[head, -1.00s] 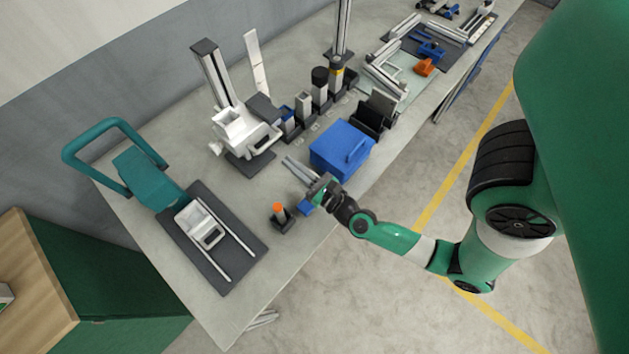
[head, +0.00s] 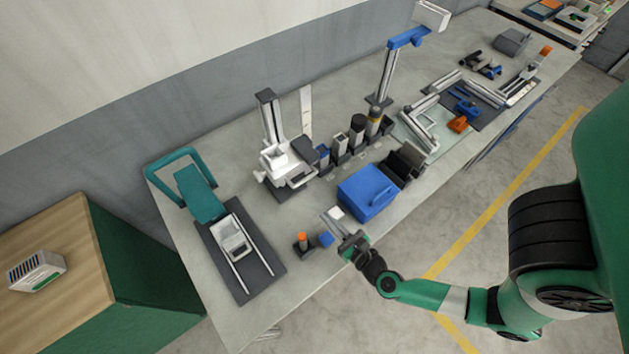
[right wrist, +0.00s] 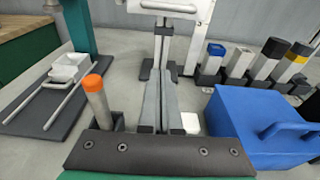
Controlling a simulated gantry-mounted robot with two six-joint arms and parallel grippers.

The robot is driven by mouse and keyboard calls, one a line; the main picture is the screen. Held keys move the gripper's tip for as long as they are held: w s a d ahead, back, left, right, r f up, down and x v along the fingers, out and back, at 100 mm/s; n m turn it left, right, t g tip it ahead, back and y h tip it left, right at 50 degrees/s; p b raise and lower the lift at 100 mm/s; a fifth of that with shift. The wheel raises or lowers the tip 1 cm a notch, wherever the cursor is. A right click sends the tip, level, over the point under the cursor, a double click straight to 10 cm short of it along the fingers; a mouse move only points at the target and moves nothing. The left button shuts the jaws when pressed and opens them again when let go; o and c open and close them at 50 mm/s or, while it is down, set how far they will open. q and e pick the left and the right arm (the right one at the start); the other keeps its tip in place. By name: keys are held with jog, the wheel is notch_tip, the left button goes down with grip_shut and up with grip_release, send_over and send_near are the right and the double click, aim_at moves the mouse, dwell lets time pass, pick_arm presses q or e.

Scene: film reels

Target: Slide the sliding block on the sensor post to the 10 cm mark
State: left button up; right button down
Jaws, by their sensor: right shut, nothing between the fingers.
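The sensor post (head: 269,112) stands upright near the back of the table, with a white sliding block (head: 284,163) low on it. A pale upright strip (head: 306,112) stands beside the post, its marks too small to read. The post's lower part and the block also show at the top middle of the right wrist view (right wrist: 163,6). My right gripper (head: 329,214) is over the table's front part, fingers together and empty, pointing toward the post from a clear distance. The fingers also show in the right wrist view (right wrist: 160,75). My left gripper is out of view.
A blue box (head: 366,193) stands right of my right gripper. An orange-topped peg (head: 301,238) stands to its left. Several small posts (head: 341,147) stand in a row right of the sensor post. A rail tray (head: 247,262) lies at left. Bare table lies before the post.

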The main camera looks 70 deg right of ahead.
aim_at(304, 181)
pick_arm(q)
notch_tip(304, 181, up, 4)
jog(key=p, duration=0.3)
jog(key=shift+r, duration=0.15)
pick_arm(e)
jog(key=w+d+r, duration=0.4)
jog(key=w+d, duration=0.1)
jog(key=w, duration=0.3)
jog(key=shift+d+r, duration=0.2)
jog(key=shift+d, duration=0.1)
notch_tip(304, 181, up, 2)
jog(key=shift+s+r+p, duration=0.1)
jog(key=shift+p, duration=0.75)
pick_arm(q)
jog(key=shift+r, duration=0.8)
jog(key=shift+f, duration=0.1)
